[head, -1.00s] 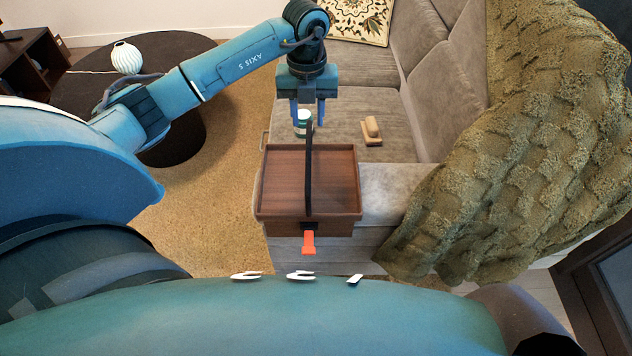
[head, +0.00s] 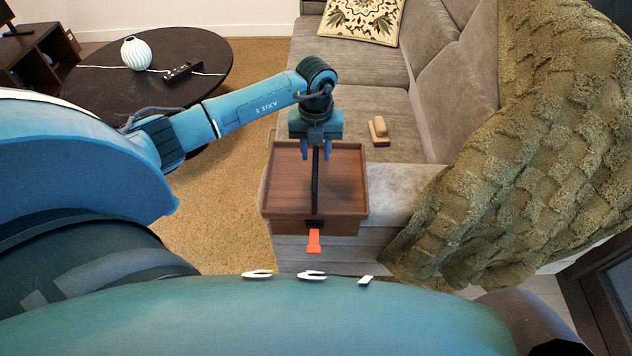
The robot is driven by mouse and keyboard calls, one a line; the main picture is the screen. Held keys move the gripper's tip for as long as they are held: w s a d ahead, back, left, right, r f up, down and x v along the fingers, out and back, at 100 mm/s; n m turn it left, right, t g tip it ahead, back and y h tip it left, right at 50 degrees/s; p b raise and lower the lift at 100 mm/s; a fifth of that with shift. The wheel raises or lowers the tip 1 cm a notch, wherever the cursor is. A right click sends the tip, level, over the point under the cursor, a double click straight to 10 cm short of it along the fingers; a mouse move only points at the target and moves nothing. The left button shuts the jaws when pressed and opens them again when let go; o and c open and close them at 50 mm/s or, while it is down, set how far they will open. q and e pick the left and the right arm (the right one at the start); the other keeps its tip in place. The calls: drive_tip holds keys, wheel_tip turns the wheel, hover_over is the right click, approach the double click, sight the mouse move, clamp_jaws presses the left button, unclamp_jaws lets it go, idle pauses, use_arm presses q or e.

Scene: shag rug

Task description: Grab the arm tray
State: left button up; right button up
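The arm tray (head: 350,180) is a brown wooden tray with low raised rims. It rests on the grey sofa's near arm. A thin black upright handle or strap (head: 316,190) runs across its middle, and an orange-red tab (head: 314,241) sticks out at its near side. My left gripper (head: 316,156) points down over the tray's far part. Its two fingers are apart, one on each side of the black strip in the picture. I see nothing held between them, and I cannot tell whether they touch the strip or tray. My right gripper is not in view.
A tan brush-like block (head: 379,131) lies on the sofa seat (head: 362,105) beyond the tray. A green knitted blanket (head: 540,130) drapes the sofa at right. A round dark table (head: 180,60) with a white vase (head: 136,53) stands at far left.

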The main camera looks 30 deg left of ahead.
use_arm(q)
drive_tip(key=shift+c, duration=0.2)
clamp_jaws()
drive_tip(key=shift+w+r, duration=0.1)
drive_tip(key=shift+r, duration=0.05)
idle(1.0)
